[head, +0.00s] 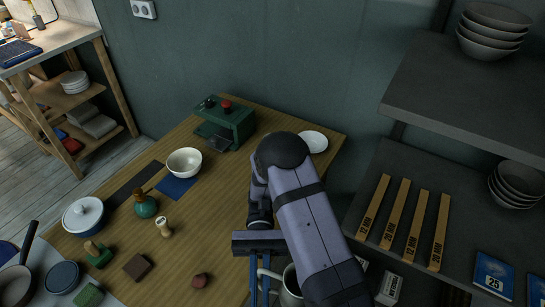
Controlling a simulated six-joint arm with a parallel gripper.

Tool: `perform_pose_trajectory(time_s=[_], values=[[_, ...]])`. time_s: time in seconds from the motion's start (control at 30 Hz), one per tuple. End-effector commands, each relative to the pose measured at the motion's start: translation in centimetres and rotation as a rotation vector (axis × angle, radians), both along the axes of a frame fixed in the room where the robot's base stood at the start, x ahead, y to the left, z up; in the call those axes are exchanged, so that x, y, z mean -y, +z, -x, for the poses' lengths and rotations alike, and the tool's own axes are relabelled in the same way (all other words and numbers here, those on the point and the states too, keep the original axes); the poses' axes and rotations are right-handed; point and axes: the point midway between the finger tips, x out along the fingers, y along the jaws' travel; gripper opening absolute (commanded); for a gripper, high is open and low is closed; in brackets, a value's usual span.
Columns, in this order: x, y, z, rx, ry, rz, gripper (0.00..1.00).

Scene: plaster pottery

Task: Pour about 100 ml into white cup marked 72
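My gripper (261,290) points down at the bottom centre, with two blue fingers close together. A light grey jug (291,287) stands right beside the fingers, with its handle at them. My arm hides part of the jug, and its contents are not visible. I cannot tell whether the fingers are closed on the handle.
A green device with a red knob (230,121) stands behind the cup. A white plate (313,141) lies at the back right. The table's middle is clear. Shelves (460,85) rise at right.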

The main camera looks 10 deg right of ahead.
Motion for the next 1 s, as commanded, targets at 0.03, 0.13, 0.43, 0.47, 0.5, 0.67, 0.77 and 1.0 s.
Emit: perform_pose_trajectory(time_s=[0.03,0.13,0.43,0.47,0.5,0.67,0.77,1.0], values=[[-0.8,0.4,-0.5,-0.002,-0.083,0.002,0.0],[-2.6,1.1,-1.9,-0.003,-0.252,0.001,0.0],[-6.4,3.6,-6.8,-0.003,-0.769,0.002,0.0],[-6.6,3.9,-7.4,-0.003,-0.821,0.002,0.0],[-6.8,4.2,-8.2,-0.003,-0.892,0.001,0.0],[-6.6,5.5,-12.0,-0.002,-1.172,0.001,0.0],[-5.8,6.1,-14.6,-0.002,-1.348,0.001,0.0],[-1.0,7.0,-20.8,-0.002,-1.763,0.0,0.0]])
